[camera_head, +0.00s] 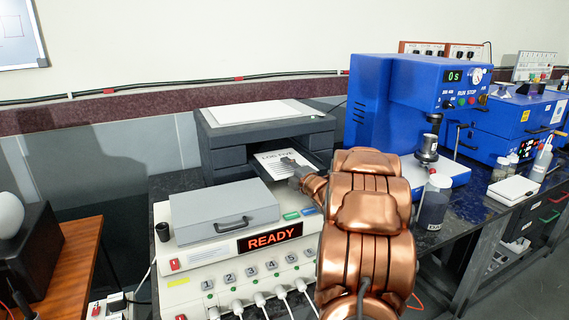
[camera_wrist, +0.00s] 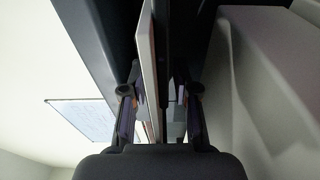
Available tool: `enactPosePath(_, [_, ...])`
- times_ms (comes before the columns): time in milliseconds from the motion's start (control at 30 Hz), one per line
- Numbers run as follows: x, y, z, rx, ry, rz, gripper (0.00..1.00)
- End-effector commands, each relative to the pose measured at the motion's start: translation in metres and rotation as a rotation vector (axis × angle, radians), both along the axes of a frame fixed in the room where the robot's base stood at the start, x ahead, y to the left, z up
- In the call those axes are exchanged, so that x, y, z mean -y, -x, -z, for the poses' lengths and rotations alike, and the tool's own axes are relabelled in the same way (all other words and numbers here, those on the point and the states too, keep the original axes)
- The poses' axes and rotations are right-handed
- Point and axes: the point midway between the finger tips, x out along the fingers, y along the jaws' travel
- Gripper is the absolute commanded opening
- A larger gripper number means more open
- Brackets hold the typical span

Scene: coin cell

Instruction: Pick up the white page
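The white page (camera_head: 272,158), with dark printed text at its top, lies in the output tray of the dark grey printer (camera_head: 228,158). My gripper (camera_head: 291,168) is at the front right part of the page, and its wrist hides some of the page. In the wrist view my gripper (camera_wrist: 160,108) has its fingers apart. A thin pale edge, which looks like the page (camera_wrist: 147,72), runs between them beside a dark strip of the tray. I see a gap on each side, and no clear contact.
A grey-lidded box with a READY display (camera_head: 269,238) stands in front of the printer. A blue press (camera_head: 388,105) stands close on the right, with a dark jar (camera_head: 434,203) before it. More white sheets (camera_head: 258,112) lie on the printer's top.

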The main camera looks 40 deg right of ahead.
Motion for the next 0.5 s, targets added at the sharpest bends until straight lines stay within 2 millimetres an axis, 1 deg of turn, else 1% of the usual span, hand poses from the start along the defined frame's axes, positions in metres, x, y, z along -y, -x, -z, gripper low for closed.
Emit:
enactPosePath(33, [0.0001, 0.0001, 0.0, 0.0, 0.0, 0.0, 0.21])
enactPosePath(233, [0.0001, 0.0001, 0.0, 0.0, 0.0, 0.0, 0.0])
enactPosePath(500, [0.0001, 0.0001, 0.0001, 0.0, 0.0, 0.0, 0.0])
